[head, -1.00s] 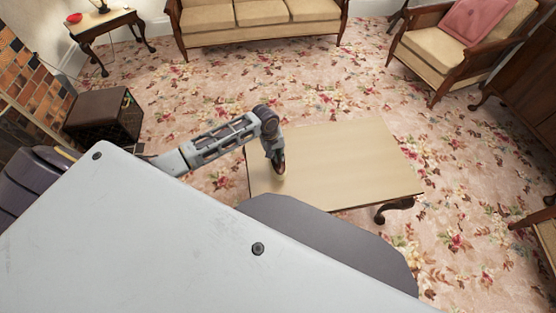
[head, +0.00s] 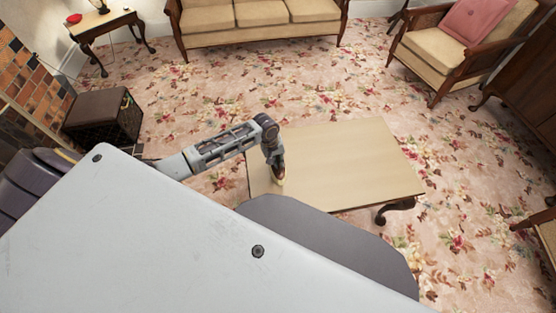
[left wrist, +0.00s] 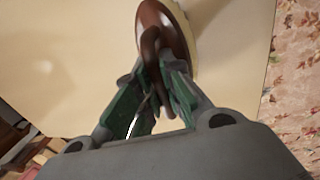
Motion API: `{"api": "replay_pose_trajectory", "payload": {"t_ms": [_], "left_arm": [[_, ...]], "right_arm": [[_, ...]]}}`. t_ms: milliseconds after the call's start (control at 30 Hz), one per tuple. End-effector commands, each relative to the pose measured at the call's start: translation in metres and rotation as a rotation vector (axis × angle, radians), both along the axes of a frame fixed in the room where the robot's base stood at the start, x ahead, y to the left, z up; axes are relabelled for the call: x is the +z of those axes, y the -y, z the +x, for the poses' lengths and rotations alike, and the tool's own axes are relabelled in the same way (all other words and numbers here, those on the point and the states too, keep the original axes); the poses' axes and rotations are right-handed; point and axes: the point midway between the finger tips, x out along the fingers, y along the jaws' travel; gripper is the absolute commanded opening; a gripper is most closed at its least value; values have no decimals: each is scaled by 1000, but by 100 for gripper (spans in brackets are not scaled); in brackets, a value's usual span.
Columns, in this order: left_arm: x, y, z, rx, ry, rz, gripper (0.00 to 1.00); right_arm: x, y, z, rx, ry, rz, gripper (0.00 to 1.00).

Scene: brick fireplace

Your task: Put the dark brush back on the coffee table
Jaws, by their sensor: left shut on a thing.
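The dark brush is a brown, rounded piece with a handle and a pale edge in the left wrist view (left wrist: 172,24), where the handle runs between my green-padded fingers. My left gripper (left wrist: 156,92) is shut on it. In the head view my left gripper (head: 273,160) points down over the left part of the coffee table, with the brush (head: 279,175) below it. The coffee table (head: 345,165) has a bare pale wooden top. I cannot tell whether the brush touches it. My right gripper is not in view.
The rest of the tabletop is clear. A dark box-like stool (head: 104,117) stands at the left by the brick fireplace (head: 30,80). A sofa (head: 255,20) and an armchair (head: 455,50) stand at the back on the floral carpet. A side table (head: 103,25) is at the back left.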

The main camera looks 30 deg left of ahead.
Motion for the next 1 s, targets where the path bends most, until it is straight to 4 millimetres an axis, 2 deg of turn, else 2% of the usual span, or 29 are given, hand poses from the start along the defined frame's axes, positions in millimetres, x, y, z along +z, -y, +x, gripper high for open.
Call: {"api": "replay_pose_trajectory", "payload": {"t_ms": [67,100,233,733,867,1000], "left_arm": [[-1,0,0,1,0,0,0],[-2,0,0,1,-1,1,14],[-2,0,0,0,-1,1,30],[1,0,0,-1,0,0,31],[9,-1,-1,0,-1,0,31],[20,-3,-3,-1,-1,0,31]], "right_arm": [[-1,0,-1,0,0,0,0],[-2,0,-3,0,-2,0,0],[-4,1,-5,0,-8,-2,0],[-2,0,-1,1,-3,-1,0],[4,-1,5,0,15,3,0],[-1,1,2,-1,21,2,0]]}}
